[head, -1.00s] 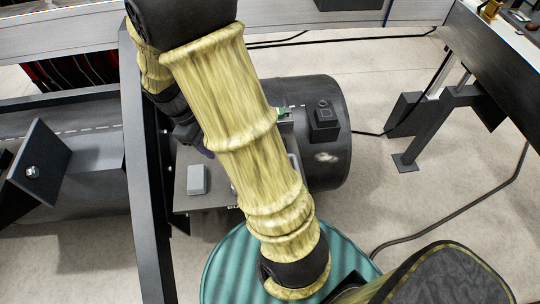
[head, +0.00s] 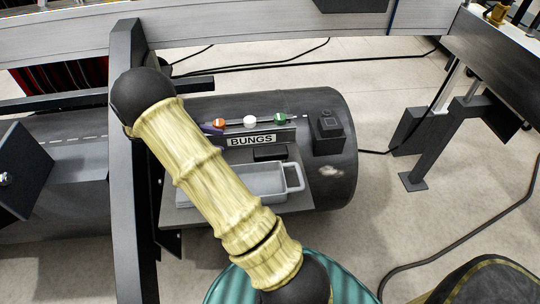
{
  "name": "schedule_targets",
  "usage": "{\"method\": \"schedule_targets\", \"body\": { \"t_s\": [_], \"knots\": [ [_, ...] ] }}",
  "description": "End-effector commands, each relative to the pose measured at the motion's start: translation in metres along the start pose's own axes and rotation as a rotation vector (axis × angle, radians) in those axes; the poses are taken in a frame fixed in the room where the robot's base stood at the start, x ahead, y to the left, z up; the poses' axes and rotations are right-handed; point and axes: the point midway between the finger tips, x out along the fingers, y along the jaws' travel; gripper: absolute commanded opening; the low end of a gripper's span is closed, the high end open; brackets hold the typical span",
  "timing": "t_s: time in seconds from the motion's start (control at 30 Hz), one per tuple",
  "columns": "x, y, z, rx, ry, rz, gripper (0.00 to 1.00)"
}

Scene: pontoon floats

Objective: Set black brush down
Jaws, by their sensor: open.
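No black brush can be made out for sure in the head view. A small dark block (head: 270,153) sits under the BUNGS label, behind the grey tray (head: 293,166); I cannot tell if it is the brush. My arm's yellow-sleeved link crosses the middle of the view and covers the left part of the tray and shelf. My gripper is hidden behind this link. A small purple piece (head: 210,128) shows at the link's edge; I cannot tell what it belongs to.
The tray rests on a grey shelf before a dark cylindrical float (head: 340,175). Orange (head: 219,122), white (head: 250,121) and green (head: 280,118) bungs line the rack above the BUNGS label (head: 251,140). A dark upright post (head: 130,190) stands left. Cables cross the floor at right.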

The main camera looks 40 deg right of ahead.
Motion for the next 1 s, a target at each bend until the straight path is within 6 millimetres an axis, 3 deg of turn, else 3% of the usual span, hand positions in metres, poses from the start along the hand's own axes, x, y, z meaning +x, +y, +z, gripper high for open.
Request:
{"method": "schedule_targets", "body": {
  "t_s": [0.63,0.8,1.0],
  "knots": [
    [0.107,-0.001,-0.001,0.001,0.001,-0.005,0.53],
    [0.119,0.000,-0.001,0.000,0.001,-0.002,0.53],
    [0.119,0.000,0.000,0.000,0.002,-0.001,0.53]
  ]
}}
